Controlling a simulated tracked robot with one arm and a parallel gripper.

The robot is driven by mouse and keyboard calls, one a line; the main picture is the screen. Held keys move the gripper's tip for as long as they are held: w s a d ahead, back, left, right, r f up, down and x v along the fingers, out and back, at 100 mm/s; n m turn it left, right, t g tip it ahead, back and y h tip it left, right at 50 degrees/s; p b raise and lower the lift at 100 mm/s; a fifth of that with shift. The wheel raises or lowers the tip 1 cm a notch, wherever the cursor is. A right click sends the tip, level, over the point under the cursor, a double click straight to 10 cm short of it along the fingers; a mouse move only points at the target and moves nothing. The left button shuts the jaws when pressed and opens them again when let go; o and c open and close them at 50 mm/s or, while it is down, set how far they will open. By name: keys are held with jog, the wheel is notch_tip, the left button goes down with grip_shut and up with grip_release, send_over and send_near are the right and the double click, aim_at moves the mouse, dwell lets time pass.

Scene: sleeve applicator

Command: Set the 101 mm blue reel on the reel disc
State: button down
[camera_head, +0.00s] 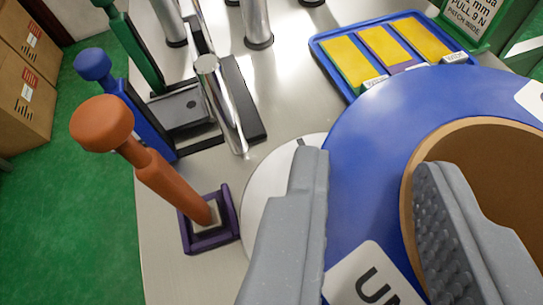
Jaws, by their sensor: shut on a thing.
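The large blue reel (372,140) fills the right side of the view, with a brown core (412,180) around a wide hole and white labels on its face. Its right side runs out of the frame. My gripper (373,158) is shut on it, with the left finger at the reel's outer left edge and the right finger inside the core. A pale round disc (268,185), which looks like the reel disc, shows at left beneath the reel. Most of the disc is hidden by the reel and my left finger. I cannot tell whether reel and disc touch.
An orange-handled post (165,180) stands in a purple square socket (228,240) close left of the disc. Blue (95,65) and green handles, and a chrome roller (222,105), stand behind. A blue tray (330,60) with yellow pieces lies behind the reel.

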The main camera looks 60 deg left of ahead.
jog(key=a+r+n+g+p, duration=0.1)
jog(key=a+r+p, duration=0.2)
jog(key=a, duration=0.3)
notch_tip(320, 180, down, 10)
jog(key=b, duration=0.2)
jog(key=shift+a+r+n+y, duration=0.2)
jog(key=shift+a+n+y, duration=0.05)
jog(key=shift+n+y, duration=0.15)
jog(key=shift+w, duration=0.1)
jog(key=c, duration=1.2)
grip_release()
jog(key=shift+o, duration=0.2)
jog(key=v, duration=1.2)
jog(key=shift+p, duration=0.35)
